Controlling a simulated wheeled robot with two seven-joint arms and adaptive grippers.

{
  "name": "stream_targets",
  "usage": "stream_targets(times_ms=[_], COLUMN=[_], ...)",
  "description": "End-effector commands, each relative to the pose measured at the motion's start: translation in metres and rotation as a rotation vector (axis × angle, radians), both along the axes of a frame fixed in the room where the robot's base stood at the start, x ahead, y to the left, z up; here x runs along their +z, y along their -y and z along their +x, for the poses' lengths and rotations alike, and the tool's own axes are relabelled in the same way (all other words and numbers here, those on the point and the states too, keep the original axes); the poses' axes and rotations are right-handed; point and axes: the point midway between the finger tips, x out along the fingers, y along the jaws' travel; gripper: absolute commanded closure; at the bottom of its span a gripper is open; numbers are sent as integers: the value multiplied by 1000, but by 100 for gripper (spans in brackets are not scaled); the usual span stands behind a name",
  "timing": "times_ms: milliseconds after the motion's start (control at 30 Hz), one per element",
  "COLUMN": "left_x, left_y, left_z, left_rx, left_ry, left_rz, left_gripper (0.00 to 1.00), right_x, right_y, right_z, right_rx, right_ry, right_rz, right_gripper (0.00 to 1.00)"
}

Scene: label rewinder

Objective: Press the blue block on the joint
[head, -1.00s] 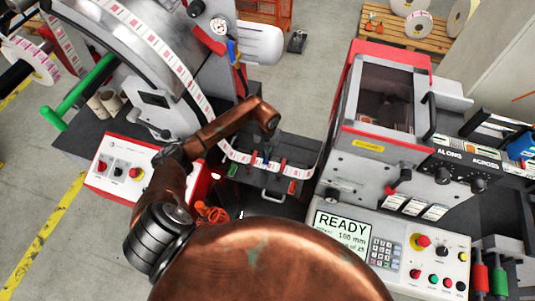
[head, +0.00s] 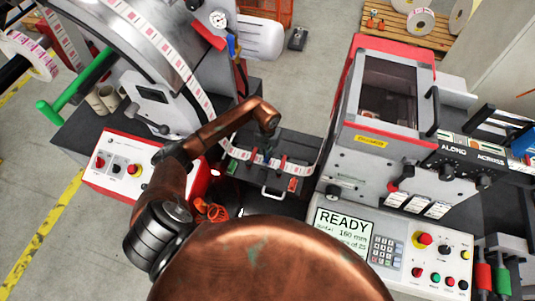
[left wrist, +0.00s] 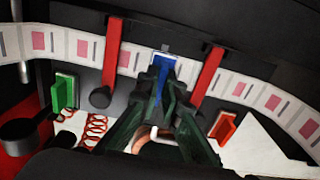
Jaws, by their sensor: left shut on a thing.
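The blue block (left wrist: 163,66) is between my left gripper's fingertips, over the white label strip (left wrist: 128,58) with pink labels. My left gripper (left wrist: 163,84) is shut on this block, and its dark fingers hide the block's near end. In the head view the left gripper (head: 265,157) is low over the dark splice table (head: 262,178). The joint is not visible under the block and fingers. I cannot tell whether the block touches the strip. My right gripper is not in view.
Two red bars (left wrist: 208,76) cross the strip on either side of the block. A green block (left wrist: 64,91) and an orange-red block (left wrist: 224,127) stand on the near side. A red coil (left wrist: 94,128) lies at left. The machine with the READY panel (head: 342,221) stands right.

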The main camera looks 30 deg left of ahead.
Motion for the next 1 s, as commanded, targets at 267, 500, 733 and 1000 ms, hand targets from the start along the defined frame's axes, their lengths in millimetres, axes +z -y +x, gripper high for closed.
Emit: stream_targets(times_ms=[267,500,733,1000], left_x=[-8,-15,-18,-18], left_y=[0,0,0,0], left_z=[0,0,0,0], left_rx=[0,0,0,0], left_ry=[0,1,0,0], left_rz=[0,0,0,0], left_gripper=[100,100,100,100], right_x=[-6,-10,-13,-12], right_y=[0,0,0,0], right_z=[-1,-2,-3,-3], right_rx=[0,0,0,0], right_ry=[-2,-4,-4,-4], right_rz=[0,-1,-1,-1], right_gripper=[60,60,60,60])
